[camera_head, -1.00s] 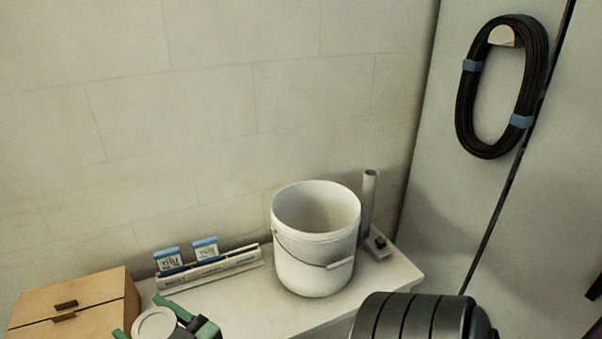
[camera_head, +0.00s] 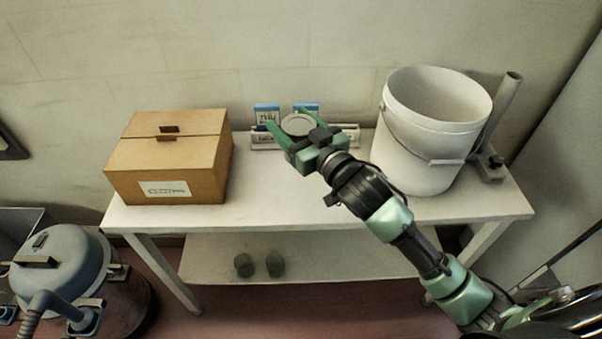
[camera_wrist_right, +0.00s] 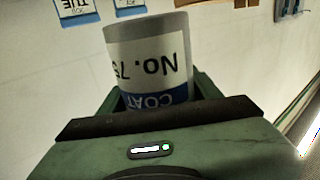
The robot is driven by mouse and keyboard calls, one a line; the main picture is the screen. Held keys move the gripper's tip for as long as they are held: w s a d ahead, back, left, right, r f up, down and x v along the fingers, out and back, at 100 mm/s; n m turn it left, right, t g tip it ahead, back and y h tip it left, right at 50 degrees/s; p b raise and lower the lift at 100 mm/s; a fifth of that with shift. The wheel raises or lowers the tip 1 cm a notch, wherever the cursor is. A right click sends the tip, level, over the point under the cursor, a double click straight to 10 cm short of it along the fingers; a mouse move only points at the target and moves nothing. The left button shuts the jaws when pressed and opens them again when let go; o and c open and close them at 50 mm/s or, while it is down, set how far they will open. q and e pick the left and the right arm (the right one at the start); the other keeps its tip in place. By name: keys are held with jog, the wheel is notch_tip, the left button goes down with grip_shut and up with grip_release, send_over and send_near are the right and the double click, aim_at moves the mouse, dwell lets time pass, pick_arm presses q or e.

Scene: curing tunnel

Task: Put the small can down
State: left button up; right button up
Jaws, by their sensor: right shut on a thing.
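The small can (camera_head: 298,124) shows its round pale lid in the head view, above the table (camera_head: 290,218) near its back edge. My right gripper (camera_head: 297,133) is shut on it, with green fingers on either side. I cannot tell whether the can's base touches the tabletop. My left gripper is not in view.
A cardboard box (camera_head: 168,158) stands on the table's left, a white bucket (camera_head: 425,130) on its right. A grey vacuum-like drum (camera_head: 58,262) is at left. Bare tabletop lies before the box and gripper.

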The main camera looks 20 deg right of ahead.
notch_tip(320, 180, down, 15)
jog(key=shift+r+b, duration=0.1)
jog(key=shift+b, duration=0.55)
jog(key=shift+f, duration=0.2)
jog(key=shift+f, duration=0.15)
jog(key=o, duration=1.7)
jog(key=b+v, duration=0.1)
jog(key=v, duration=1.1)
jog(key=shift+s+r, duration=0.1)
jog(key=shift+r, duration=0.1)
